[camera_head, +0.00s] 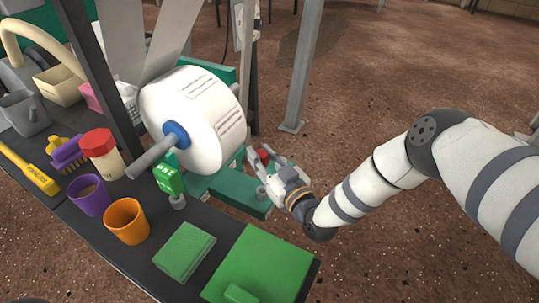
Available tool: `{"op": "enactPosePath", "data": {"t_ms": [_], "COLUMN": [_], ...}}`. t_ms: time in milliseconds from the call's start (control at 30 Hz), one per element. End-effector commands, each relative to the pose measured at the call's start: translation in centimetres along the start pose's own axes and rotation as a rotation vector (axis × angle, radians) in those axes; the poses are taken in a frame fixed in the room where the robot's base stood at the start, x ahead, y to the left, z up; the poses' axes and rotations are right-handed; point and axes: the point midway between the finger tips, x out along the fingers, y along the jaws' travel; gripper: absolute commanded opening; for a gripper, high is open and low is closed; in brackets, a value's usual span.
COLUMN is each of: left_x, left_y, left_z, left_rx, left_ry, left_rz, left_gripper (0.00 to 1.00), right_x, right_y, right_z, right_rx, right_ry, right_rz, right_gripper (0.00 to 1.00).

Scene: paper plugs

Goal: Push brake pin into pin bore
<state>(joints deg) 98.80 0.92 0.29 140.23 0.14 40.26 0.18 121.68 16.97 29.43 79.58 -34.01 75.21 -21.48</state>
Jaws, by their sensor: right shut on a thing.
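My right gripper (266,170) reaches in from the right, beside the green machine frame (238,190) and just right of the large paper roll. It is shut on a small red part (264,156), which seems to be the brake pin; only a bit of it shows between the fingers. The pin bore cannot be made out; the gripper and frame hide that spot or it is too small. I cannot tell whether the pin touches the frame. My left gripper is not in view.
The white paper roll (205,115) sits on a grey spindle with a blue hub, left of my gripper. A dark bench (150,262) holds a purple cup (89,196), an orange cup (127,222), a red-lidded jar (101,152) and green boxes (262,268). A grey post (303,65) stands behind; floor at right is open.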

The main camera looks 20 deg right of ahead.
Motion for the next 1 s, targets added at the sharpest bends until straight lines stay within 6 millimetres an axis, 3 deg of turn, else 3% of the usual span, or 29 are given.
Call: {"op": "enactPosePath", "data": {"t_ms": [500, 1000], "left_x": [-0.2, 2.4], "left_y": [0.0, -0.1], "left_z": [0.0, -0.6], "left_rx": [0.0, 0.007], "left_ry": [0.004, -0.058], "left_rz": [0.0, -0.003], "left_gripper": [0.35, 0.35], "right_x": [0.1, 0.1], "right_y": [-0.1, -0.1], "right_z": [0.0, 5.5], "right_rx": [0.0, 0.001], "right_ry": [0.0, -0.004], "right_rz": [-0.003, -0.003], "right_gripper": [0.0, 0.0]}}
